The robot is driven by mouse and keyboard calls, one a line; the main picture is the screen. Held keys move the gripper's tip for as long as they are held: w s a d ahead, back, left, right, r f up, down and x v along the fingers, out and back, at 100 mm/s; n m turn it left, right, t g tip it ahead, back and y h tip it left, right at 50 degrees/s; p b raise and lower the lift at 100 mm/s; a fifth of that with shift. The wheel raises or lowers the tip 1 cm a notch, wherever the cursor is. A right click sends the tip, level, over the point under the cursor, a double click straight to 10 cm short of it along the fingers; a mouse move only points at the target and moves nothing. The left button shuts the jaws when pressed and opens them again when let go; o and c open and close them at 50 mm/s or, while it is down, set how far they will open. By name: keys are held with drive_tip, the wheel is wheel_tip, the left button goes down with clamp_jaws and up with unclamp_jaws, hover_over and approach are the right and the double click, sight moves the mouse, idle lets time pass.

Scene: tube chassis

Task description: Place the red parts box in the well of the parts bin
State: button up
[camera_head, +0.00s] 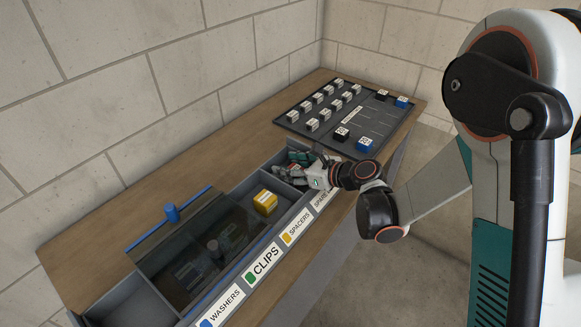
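The parts bin (268,228) is a long grey trough along the front of the wooden bench. Its front labels read WASHERS, CLIPS, SPACERS and one partly covered label starting SPAR. My gripper (288,172) is low in or over the far-right compartment, by the partly covered label. Its fingers are small and dark in the picture, and whether they are open or shut is unclear. I cannot make out a red parts box; the gripper and wrist hide part of that compartment. A yellow box (265,202) sits in the SPACERS compartment.
A dark see-through panel (200,250) with a blue bar covers the bin's left-middle part. A dark tray (342,122) behind holds several white-topped boxes, plus black and blue ones at its right. The wooden bench top (190,185) behind the bin is mostly clear.

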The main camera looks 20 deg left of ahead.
drive_tip(key=shift+r, duration=0.1)
drive_tip(key=shift+d+r, duration=0.1)
drive_tip(key=shift+r, duration=0.05)
drive_tip(key=p+v, duration=0.3)
drive_tip(key=v, duration=0.8)
drive_tip(key=shift+s+d+r, duration=0.1)
drive_tip(key=shift+s+d, duration=0.1)
drive_tip(key=shift+d, duration=0.1)
